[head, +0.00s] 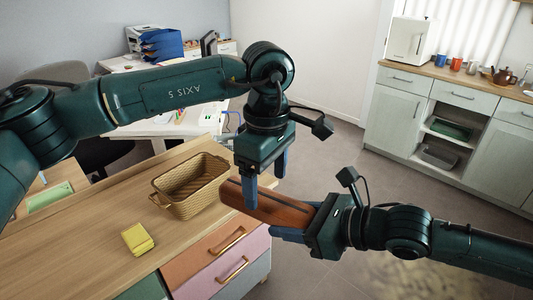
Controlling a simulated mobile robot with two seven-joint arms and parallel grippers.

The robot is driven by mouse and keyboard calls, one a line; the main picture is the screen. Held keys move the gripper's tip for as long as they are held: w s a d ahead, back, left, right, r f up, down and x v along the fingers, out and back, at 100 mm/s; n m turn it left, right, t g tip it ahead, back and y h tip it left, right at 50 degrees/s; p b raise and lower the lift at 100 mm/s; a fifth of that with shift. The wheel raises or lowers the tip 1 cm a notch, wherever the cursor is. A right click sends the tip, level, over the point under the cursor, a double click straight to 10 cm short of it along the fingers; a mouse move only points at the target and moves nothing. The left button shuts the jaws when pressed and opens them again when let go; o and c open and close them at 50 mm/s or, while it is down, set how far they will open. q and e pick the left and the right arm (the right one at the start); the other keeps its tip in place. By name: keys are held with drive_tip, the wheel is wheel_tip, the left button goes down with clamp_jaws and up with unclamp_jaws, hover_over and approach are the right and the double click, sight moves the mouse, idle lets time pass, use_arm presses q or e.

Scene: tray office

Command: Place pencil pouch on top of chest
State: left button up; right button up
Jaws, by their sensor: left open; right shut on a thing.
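The pencil pouch (283,211) is a long brown, leather-like piece with a dark stripe. My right gripper (285,222) is shut on it and holds it in the air, just beyond the right edge of the chest. My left gripper (266,180) is open, fingers pointing down. One left finger hangs in front of the pouch's left end; I cannot tell whether it touches. The chest (195,239) has a light wooden top and coloured drawers with brass handles. The pouch's far side is partly hidden by the fingers.
A tan woven basket (177,209) and a small yellow block-like thing (137,239) stand on the wooden top. Bare wood lies around them. A white desk (196,122) with trays is behind. A kitchen counter (450,76) stands far right, with open floor (335,150) between.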

sight(266, 195)
use_arm(q)
drive_tip(key=shift+f, duration=2.25)
drive_tip(key=c, duration=1)
drive_tip(key=shift+c, duration=1.2)
use_arm(e)
drive_tip(key=o, duration=1.2)
drive_tip(key=shift+c, duration=0.2)
